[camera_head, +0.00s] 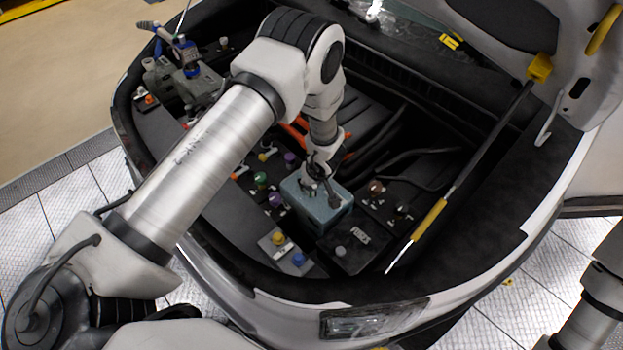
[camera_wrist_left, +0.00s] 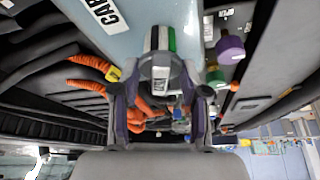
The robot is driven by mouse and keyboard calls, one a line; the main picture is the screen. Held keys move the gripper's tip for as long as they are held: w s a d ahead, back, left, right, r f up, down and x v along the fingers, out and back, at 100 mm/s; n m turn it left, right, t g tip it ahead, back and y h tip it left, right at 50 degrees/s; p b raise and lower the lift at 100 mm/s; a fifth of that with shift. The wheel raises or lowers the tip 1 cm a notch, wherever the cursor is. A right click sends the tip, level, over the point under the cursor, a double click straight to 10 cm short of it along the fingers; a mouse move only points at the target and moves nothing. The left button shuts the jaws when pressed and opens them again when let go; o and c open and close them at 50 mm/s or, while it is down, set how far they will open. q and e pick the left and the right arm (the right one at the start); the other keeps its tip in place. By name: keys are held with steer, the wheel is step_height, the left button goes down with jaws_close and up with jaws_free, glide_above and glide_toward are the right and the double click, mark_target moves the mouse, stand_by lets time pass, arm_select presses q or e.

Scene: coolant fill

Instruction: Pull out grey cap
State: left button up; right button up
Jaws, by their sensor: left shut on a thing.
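A blue-grey tank (camera_head: 330,212) sits in the engine bay, and its side with printed lettering also shows at the top of the left wrist view (camera_wrist_left: 135,40). My left gripper (camera_head: 316,186) reaches down to the tank's top from the left. In the left wrist view, its two fingers (camera_wrist_left: 160,98) are shut on the grey cap (camera_wrist_left: 160,72), which has white, black and green stripes beside it. The cap is close to the tank; I cannot tell whether it is still seated. The fingers mostly hide the cap in the head view. My right arm shows only at the lower right edge, its gripper out of view.
Purple (camera_head: 276,199), green (camera_head: 260,179), yellow (camera_head: 278,239) and blue (camera_head: 298,259) caps stand left of and in front of the tank. A black box (camera_head: 350,250) is at its front right. A prop rod (camera_head: 465,170) slants up to the raised hood on the right.

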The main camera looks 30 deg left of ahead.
stand_by(0.3)
arm_select(q)
steer(key=n+g, duration=0.1)
steer(key=n, duration=0.2)
steer(key=shift+w+y, duration=0.1)
steer(key=shift+y, duration=0.2)
steer(key=shift+r, duration=0.3)
steer(key=shift+r, duration=2.4)
